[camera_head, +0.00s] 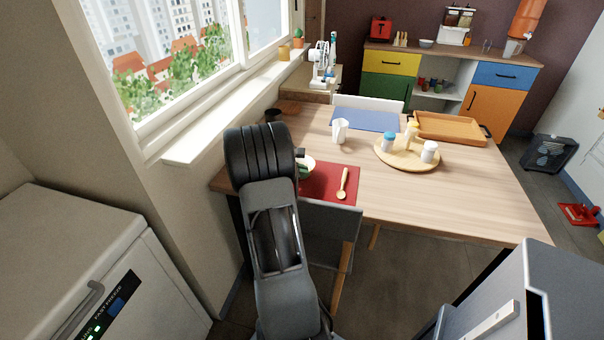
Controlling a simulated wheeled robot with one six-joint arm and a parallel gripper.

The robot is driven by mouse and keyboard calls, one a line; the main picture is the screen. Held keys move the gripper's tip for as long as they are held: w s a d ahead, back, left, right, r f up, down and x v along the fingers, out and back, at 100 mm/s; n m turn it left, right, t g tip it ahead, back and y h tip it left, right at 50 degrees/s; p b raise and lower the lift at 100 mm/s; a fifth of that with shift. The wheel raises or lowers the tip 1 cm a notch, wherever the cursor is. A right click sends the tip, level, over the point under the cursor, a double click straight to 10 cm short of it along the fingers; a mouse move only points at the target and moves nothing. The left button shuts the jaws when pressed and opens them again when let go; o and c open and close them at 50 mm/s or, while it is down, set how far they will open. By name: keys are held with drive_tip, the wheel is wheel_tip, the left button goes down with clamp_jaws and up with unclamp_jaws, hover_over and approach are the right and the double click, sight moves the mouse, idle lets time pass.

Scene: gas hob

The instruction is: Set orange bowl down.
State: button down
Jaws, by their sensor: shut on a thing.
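My arm reaches over the near left part of the wooden table (450,190). Its wrist hides most of my gripper (300,154), and only a small dark part shows at its right side. My gripper is shut on a bowl (308,164), at the left of the red placemat (322,186). Only the bowl's right part shows, pale with green, and no orange shows on it. I cannot tell whether it touches the mat. A wooden spoon (342,183) lies on the mat to the right of the bowl.
A white mug (340,131), a blue placemat (365,120), a round board (396,162) with shakers and an orange tray (447,128) are farther back. A dark cup (273,115) stands at the left. A chair (330,228) is at the near edge. The table's right front is clear.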

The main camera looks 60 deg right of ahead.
drive_tip(key=c, duration=1.2)
unclamp_jaws()
drive_tip(key=shift+c, duration=0.2)
drive_tip(key=p+v, duration=0.1)
drive_tip(key=v, duration=1.1)
drive_tip(key=s+a+m+t+y, duration=0.2)
drive_tip(key=a+t+y, duration=0.1)
drive_tip(key=a, duration=0.8)
drive_tip(key=s+a+m+t+y, duration=0.2)
drive_tip(key=a+m+t+y, duration=0.1)
drive_tip(key=a, duration=0.8)
drive_tip(key=s+a+m+t+y, duration=0.2)
drive_tip(key=a+t+y, duration=0.1)
drive_tip(key=a, duration=0.9)
drive_tip(key=shift+s+r+m+y, duration=0.35)
drive_tip(key=shift+r+m+y, duration=0.05)
drive_tip(key=shift+r, duration=0.05)
